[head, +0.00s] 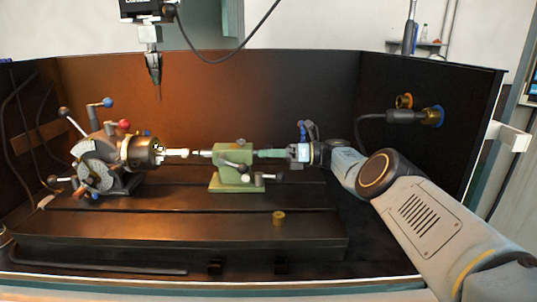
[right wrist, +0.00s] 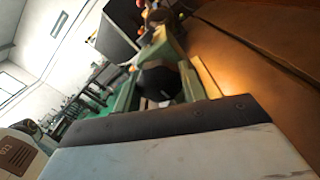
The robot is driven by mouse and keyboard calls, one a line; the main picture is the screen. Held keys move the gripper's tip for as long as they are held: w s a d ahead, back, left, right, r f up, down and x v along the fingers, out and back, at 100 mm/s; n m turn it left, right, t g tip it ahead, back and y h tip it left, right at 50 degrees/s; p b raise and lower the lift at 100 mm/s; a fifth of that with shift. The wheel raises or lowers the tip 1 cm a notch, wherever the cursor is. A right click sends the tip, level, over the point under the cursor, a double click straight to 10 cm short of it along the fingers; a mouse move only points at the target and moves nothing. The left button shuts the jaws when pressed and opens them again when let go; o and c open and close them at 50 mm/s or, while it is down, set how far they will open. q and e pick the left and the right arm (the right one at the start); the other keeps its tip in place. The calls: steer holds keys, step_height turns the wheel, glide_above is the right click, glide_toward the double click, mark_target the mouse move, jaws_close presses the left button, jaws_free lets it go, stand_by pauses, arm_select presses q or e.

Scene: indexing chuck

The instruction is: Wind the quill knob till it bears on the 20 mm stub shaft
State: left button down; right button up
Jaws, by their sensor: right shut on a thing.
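The indexing chuck (head: 140,152) stands at the left of the bed in the head view. The pale stub shaft (head: 174,152) sticks out of its jaws to the right. The green tailstock (head: 236,160) stands to the right, its quill (head: 203,153) pointing at the shaft's end. I cannot tell whether quill and shaft touch. My right gripper (head: 262,153) is at the tailstock's right end, in line with the quill. In the right wrist view its green fingers are shut on the black quill knob (right wrist: 160,82). The fingers hide the knob in the head view. My left gripper is out of view.
A spindle with a thin pointed tool (head: 154,68) hangs above the chuck. A small brass piece (head: 279,217) sits on the front of the slotted bed (head: 180,228). Dark walls enclose the back and sides; a hose fitting (head: 405,116) is on the right wall. Levers stand off the chuck.

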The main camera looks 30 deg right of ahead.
stand_by(0.4)
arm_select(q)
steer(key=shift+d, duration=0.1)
arm_select(e)
steer(key=o, duration=1)
steer(key=shift+c, duration=0.2)
steer(key=shift+d, duration=0.1)
steer(key=shift+s+d, duration=0.25)
steer(key=shift+d, duration=0.05)
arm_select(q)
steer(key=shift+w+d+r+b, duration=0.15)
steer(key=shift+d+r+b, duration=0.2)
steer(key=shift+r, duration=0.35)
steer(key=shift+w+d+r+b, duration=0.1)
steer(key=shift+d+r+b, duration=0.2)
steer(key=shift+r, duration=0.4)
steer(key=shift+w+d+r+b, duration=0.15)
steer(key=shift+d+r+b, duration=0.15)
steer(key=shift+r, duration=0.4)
arm_select(e)
steer(key=v, duration=0.6)
steer(key=shift+d, duration=0.3)
steer(key=shift+s, duration=0.15)
